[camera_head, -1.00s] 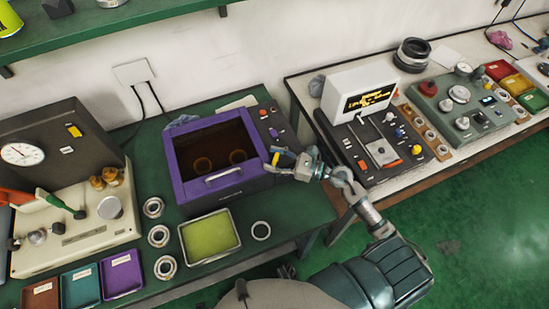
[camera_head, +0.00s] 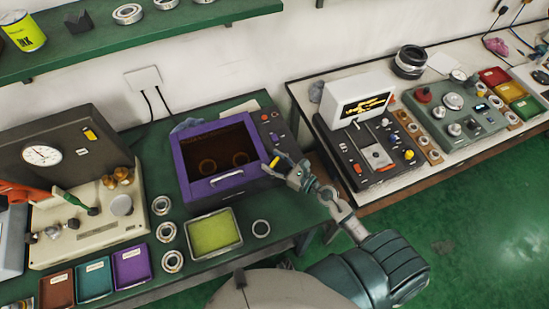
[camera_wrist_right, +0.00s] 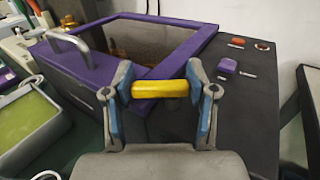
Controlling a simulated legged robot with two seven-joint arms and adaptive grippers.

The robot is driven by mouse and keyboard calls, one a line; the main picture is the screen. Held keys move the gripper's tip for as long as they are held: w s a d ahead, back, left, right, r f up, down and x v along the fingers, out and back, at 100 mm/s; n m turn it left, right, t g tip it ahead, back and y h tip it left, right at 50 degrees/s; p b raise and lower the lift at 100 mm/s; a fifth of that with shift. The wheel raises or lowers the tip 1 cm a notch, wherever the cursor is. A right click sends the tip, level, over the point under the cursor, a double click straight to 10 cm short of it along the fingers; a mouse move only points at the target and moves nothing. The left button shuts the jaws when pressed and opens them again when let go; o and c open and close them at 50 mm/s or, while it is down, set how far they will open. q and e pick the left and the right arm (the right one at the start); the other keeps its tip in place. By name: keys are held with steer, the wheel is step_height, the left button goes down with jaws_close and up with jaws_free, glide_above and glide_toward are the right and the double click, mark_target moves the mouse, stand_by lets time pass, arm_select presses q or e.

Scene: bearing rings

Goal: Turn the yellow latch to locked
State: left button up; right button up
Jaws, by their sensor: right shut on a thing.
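The yellow latch (camera_wrist_right: 160,88) is a short yellow bar on the purple-framed oven box (camera_head: 182,162). In the right wrist view it lies level across the picture, between the two fingers of my right gripper (camera_wrist_right: 161,92), which is shut on it. In the head view my right gripper (camera_head: 284,168) reaches the right front corner of the box, and the latch (camera_head: 275,162) shows tilted at its fingertips. Two rings show dimly behind the box's dark window. My left gripper is not in view.
A silver handle (camera_head: 227,177) sticks out of the box's front edge. A control panel with a screen (camera_head: 357,102) stands on the right table.

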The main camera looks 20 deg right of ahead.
steer(key=shift+r+h+p, duration=0.2)
steer(key=shift+h+p, duration=0.1)
steer(key=shift+p, duration=0.05)
steer(key=m+t+h+p, duration=0.1)
steer(key=h+p, duration=0.1)
steer(key=m+h+p, duration=0.2)
steer(key=p, duration=0.1)
steer(key=shift+w+a+m+t+h, duration=0.1)
steer(key=shift+w+m+t+h, duration=0.05)
steer(key=shift+m+t+h, duration=0.2)
steer(key=shift+f+m+t+h+p, duration=0.15)
steer(key=shift+m+t+h+p, duration=0.1)
steer(key=shift+m+h+p, duration=0.55)
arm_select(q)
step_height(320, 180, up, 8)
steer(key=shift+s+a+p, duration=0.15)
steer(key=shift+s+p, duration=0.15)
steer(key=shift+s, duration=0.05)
arm_select(e)
steer(key=shift+w+f+m+h, duration=0.15)
steer(key=shift+m+h, duration=0.4)
steer(key=shift+h, duration=0.9)
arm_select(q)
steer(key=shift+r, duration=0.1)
arm_select(e)
steer(key=o, duration=1.2)
